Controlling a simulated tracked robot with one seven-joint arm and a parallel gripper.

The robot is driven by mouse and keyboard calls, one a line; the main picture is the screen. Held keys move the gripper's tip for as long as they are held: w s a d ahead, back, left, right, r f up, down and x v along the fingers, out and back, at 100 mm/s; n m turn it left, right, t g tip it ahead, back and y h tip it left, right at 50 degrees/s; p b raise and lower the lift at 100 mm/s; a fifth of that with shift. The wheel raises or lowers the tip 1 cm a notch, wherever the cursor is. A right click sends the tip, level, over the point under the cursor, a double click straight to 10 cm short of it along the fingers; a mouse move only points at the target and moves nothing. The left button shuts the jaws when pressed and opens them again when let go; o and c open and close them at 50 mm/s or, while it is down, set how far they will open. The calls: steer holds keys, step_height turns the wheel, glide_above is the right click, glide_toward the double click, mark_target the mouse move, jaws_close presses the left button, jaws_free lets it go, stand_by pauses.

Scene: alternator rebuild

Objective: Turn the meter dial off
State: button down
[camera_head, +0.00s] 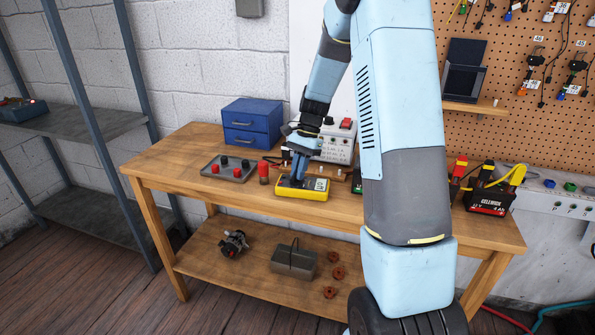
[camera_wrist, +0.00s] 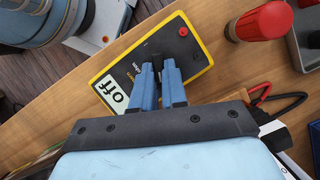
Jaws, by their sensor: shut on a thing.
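The meter (camera_head: 302,194) is a yellow-edged box with a dark face, lying flat near the front edge of the wooden bench. In the wrist view the meter (camera_wrist: 203,57) shows a pale display (camera_wrist: 118,97) reading "off". My gripper (camera_head: 297,181) points down onto the meter's face. In the wrist view the blue fingers of my gripper (camera_wrist: 159,68) are closed around the black dial (camera_wrist: 152,49), which is partly hidden between them. A small red socket (camera_wrist: 183,31) sits beside the dial on the face.
A red cylinder (camera_head: 263,172) stands left of the meter, near a grey tray (camera_head: 231,178) with red and black knobs. A blue drawer box (camera_head: 251,123) and a grey switch box (camera_head: 338,150) stand behind. A battery (camera_head: 488,201) is at the right.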

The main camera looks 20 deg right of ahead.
steer(key=shift+n, duration=0.5)
stand_by(1.1)
steer(key=c, duration=1.2)
jaws_free()
steer(key=shift+o, duration=0.2)
steer(key=v, duration=1.3)
steer(key=shift+w+r, duration=0.35)
